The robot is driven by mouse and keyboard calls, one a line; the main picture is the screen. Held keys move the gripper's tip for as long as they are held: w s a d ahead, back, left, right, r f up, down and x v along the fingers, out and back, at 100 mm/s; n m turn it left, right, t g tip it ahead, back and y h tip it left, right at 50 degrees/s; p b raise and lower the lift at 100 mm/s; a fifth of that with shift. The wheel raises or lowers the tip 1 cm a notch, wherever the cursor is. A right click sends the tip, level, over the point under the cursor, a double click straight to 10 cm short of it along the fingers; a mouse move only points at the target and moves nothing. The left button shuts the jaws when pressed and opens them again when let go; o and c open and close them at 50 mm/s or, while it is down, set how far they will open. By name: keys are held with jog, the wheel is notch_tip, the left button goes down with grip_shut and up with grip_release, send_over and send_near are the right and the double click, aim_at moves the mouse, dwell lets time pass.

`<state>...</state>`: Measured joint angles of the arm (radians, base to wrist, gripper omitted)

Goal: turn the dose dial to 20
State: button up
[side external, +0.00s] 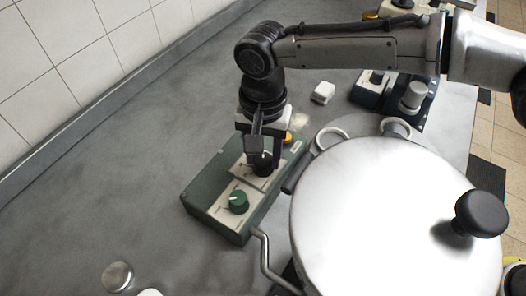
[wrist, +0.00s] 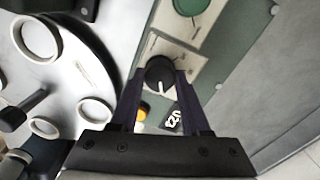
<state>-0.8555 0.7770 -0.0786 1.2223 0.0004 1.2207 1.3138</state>
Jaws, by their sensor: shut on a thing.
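A green control box (side external: 218,222) lies on the grey counter, with a black dial (side external: 263,168) and a green dial (side external: 238,202) on pale plates. My gripper (side external: 260,156) reaches down onto the black dial, its two fingers either side of it and shut on it. In the wrist view the black dial (wrist: 160,70) sits between the fingertips (wrist: 161,77); its white pointer line points towards the bottom of the picture. The green dial (wrist: 190,4) is cut off at the top edge there. The scale marks are too small to read, and the fingers hide part of the plate.
A large pot with a pale lid (side external: 375,215) and black knob stands close right of the box. A small white block (side external: 323,92) and another device (side external: 372,88) lie behind. A metal disc (side external: 117,277) lies front left. The counter's left side is mostly clear.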

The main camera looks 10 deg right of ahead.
grip_shut()
jog(key=n, duration=0.5)
jog(key=shift+n, duration=0.4)
jog(key=n, duration=0.6)
jog(key=shift+r, duration=0.1)
jog(key=n, duration=0.5)
jog(key=shift+d+n, duration=0.1)
jog(key=shift+n, duration=0.3)
jog(key=n, duration=0.6)
